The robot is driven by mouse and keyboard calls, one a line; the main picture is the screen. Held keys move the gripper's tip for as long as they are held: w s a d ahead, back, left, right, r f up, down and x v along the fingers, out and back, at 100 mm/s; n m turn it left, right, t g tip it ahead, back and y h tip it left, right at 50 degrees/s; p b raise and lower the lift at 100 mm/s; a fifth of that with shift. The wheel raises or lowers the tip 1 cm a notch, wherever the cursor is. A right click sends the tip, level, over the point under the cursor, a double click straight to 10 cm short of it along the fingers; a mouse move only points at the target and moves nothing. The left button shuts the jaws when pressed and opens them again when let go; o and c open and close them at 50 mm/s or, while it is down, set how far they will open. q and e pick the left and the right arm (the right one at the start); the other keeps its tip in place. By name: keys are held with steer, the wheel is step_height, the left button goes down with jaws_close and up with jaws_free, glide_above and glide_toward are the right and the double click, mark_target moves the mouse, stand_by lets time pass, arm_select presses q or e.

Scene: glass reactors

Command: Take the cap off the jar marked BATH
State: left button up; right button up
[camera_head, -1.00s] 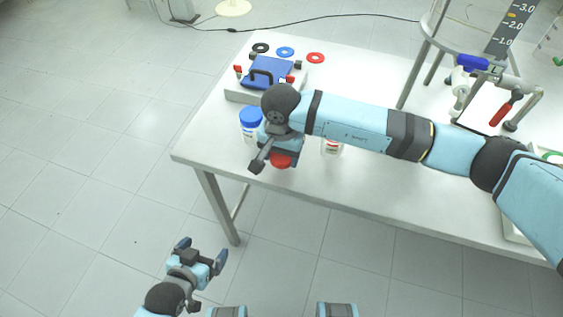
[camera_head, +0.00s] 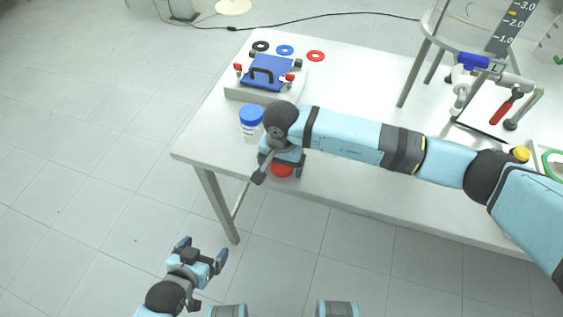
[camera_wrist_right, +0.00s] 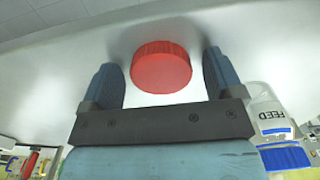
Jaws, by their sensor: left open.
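A round red cap (camera_wrist_right: 161,71) shows between the fingers of my right gripper (camera_wrist_right: 163,70) in the right wrist view. White gaps show on both sides of it, and the fingers look open. No jar body shows below it, only pale tabletop; whether it touches the table I cannot tell. In the head view the red cap (camera_head: 282,171) is below my right gripper (camera_head: 280,168), near the table's front edge. No BATH label is readable, and my right arm covers the table behind it. My left gripper (camera_head: 205,258) is open and empty, in front of the table.
A white jar with a blue cap (camera_head: 251,116) stands behind the right gripper; its FEED label (camera_wrist_right: 286,115) shows in the wrist view. A blue handled device (camera_head: 267,70) and coloured rings (camera_head: 285,50) are at the back left. A red-handled tool (camera_head: 502,111) lies right.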

mark_target(281, 166)
steer(key=shift+r+p, duration=0.35)
step_height(281, 166, up, 12)
steer(key=b, duration=0.1)
steer(key=shift+f+b, duration=0.15)
steer(key=shift+b, duration=0.25)
